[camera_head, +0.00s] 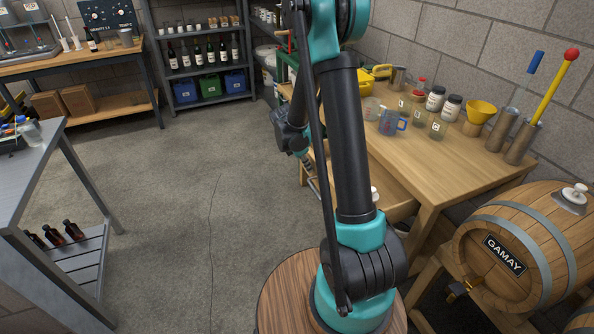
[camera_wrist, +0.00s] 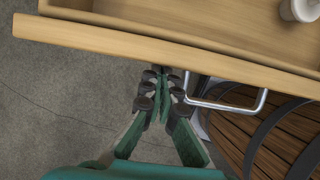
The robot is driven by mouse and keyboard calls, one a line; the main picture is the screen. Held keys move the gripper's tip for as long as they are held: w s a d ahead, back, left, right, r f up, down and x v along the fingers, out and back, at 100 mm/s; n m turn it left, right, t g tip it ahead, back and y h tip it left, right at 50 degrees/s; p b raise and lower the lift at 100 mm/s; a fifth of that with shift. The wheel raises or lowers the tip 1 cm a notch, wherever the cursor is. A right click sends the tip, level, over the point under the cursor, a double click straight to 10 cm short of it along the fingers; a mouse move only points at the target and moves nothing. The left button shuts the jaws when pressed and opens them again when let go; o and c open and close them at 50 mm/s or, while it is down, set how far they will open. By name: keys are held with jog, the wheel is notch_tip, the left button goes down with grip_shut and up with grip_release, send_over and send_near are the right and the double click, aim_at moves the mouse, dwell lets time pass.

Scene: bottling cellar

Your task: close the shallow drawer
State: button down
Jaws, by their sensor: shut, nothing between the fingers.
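The shallow drawer stands open, its pale wooden front (camera_wrist: 200,52) crossing the upper part of the wrist view. A metal bar handle (camera_wrist: 228,107) sticks out from this front. Inside the drawer, a white rounded object (camera_wrist: 300,9) shows at the top right. My gripper (camera_wrist: 163,74) is shut and empty, its fingertips close to the drawer front, left of the handle. I cannot tell whether they touch the wood. In the head view, the drawer (camera_head: 388,190) sticks out from under the wooden table, partly hidden by my arm.
The wooden table (camera_head: 450,165) holds jars, a mug, a yellow funnel (camera_head: 481,111) and metal cylinders. A barrel (camera_head: 520,245) lies on a stand at the right. A grey bench (camera_head: 45,150) stands at the left. Open floor (camera_head: 210,190) lies between.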

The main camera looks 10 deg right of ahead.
jog(key=w+d, duration=0.1)
jog(key=d, duration=0.6)
jog(key=w+d, duration=0.2)
jog(key=d, duration=0.6)
jog(key=w+d, duration=0.1)
jog(key=d, duration=0.6)
jog(key=shift+w+d, duration=0.15)
jog(key=shift+w, duration=0.1)
jog(key=shift+d, duration=0.1)
jog(key=shift+a, duration=0.45)
jog(key=a, duration=0.1)
jog(key=a+r, duration=0.1)
jog(key=s+a, duration=0.1)
jog(key=a, duration=0.1)
jog(key=shift+r, duration=0.15)
jog(key=v, duration=0.8)
jog(key=shift+a+r, duration=0.2)
jog(key=shift+r, duration=0.1)
